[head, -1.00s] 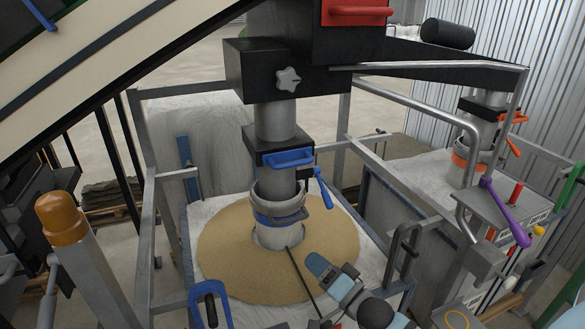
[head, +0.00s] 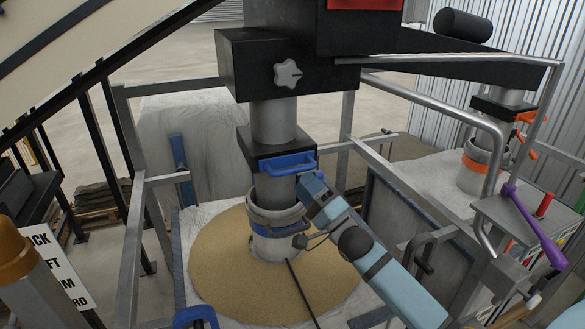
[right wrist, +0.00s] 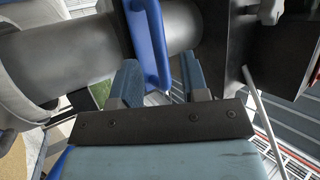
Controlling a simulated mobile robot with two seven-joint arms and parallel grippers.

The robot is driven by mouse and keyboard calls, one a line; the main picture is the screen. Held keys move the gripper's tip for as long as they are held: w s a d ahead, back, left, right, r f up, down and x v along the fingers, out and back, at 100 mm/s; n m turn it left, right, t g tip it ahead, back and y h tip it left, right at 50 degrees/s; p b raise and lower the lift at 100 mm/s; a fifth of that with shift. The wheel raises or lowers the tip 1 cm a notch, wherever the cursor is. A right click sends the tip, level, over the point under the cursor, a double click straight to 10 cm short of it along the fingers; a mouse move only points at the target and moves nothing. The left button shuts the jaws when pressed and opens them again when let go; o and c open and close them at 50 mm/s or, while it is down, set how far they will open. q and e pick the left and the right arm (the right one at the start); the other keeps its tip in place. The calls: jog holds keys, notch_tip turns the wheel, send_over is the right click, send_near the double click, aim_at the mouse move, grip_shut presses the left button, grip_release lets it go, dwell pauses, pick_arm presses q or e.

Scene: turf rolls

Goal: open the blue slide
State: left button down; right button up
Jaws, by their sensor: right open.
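The blue slide's handle (head: 290,163) sticks out from the black block (head: 262,146) around the grey pipe above the sand heap. In the right wrist view the blue handle (right wrist: 152,42) stands upright in the picture, between my two open fingers. My right gripper (head: 313,184) has come in from the lower right, and its tips are just below the handle's right end. The right gripper (right wrist: 162,78) is open and holds nothing. I cannot tell whether a finger touches the handle. My left gripper is not in view.
Below the handle, a grey collar with a blue band (head: 268,230) sits on the pipe over the sand heap (head: 225,265). Grey frame bars (head: 347,125) stand on both sides. A purple lever (head: 535,225) is at the right.

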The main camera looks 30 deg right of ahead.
aim_at(293, 168)
jog(key=x, duration=0.5)
grip_shut()
jog(key=shift+s+p, duration=0.15)
jog(key=shift+p, duration=0.15)
